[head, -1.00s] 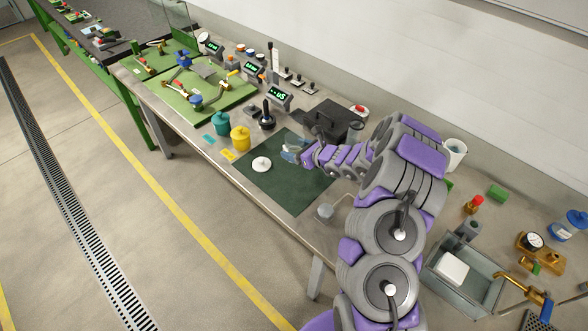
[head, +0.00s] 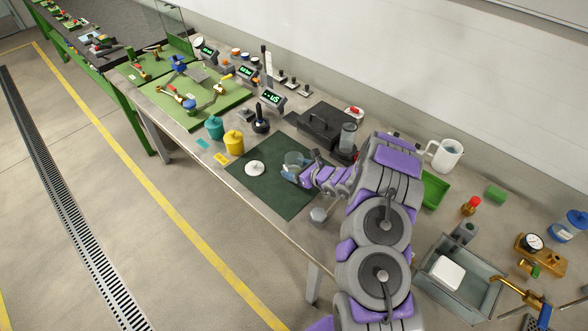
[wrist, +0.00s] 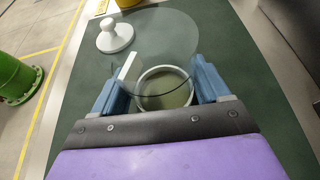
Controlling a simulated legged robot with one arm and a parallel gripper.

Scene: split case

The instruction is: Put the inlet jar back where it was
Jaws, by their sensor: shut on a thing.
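A clear jar (head: 293,159) is between the fingers of my gripper (head: 299,174), over the dark green mat (head: 283,202). In the wrist view, my gripper (wrist: 162,87) is shut on this clear jar (wrist: 160,45), with one blue-grey finger on each side. Its wide round rim, a white strip on its side and a pale ring at its bottom show. I cannot tell whether it touches the mat. A white knobbed lid (head: 255,168) lies on the mat to its left; it also shows in the wrist view (wrist: 115,35). No name on the jar is readable.
A teal jar (head: 214,127) and a yellow jar (head: 234,143) stand left of the mat. A white jug (head: 446,154) and a grey basin (head: 437,268) are at the right.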

